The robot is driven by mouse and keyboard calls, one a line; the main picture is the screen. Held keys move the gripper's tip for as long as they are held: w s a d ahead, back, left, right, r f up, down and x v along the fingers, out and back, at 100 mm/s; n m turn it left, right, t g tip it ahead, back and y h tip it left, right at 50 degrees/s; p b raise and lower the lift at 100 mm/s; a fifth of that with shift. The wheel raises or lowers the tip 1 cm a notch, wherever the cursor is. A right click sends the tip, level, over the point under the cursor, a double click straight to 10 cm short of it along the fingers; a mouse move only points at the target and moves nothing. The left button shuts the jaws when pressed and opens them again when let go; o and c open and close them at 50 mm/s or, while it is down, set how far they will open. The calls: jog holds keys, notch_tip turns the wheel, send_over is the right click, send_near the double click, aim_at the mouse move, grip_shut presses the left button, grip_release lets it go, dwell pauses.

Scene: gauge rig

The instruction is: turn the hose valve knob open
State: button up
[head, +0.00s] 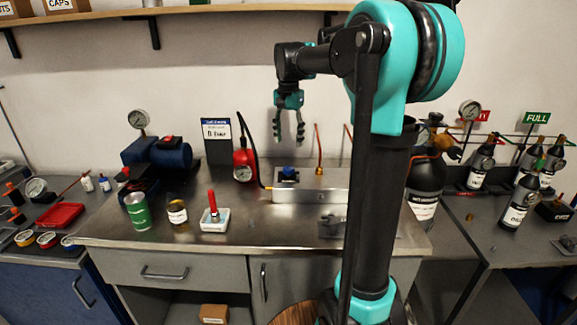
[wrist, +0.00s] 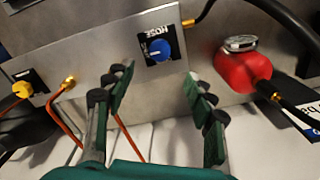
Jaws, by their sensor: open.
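The blue hose valve knob (head: 288,171) sits on top of the metal manifold box (head: 325,186) at the back of the bench. In the wrist view the knob (wrist: 160,48) is on a black plate marked HOSE, with a white mark on its face. My gripper (head: 289,141) hangs above the box, fingers pointing down, open and empty. In the wrist view its two fingers (wrist: 161,88) are spread wide, and the knob shows beyond the tips, roughly between them. The gripper is apart from the knob.
A red pump with a gauge (head: 243,165) stands left of the box, with a black hose rising beside it. Orange pipes (wrist: 64,115) and a yellow knob (wrist: 21,90) are at the box's other end. A can (head: 137,212) and red-handled tool (head: 213,213) stand in front.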

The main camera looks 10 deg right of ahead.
aim_at(289, 168)
notch_tip(289, 168, down, 11)
jog(key=shift+r, duration=0.15)
dwell(0.4)
jog(key=c, duration=1.2)
jog(key=shift+o, duration=0.2)
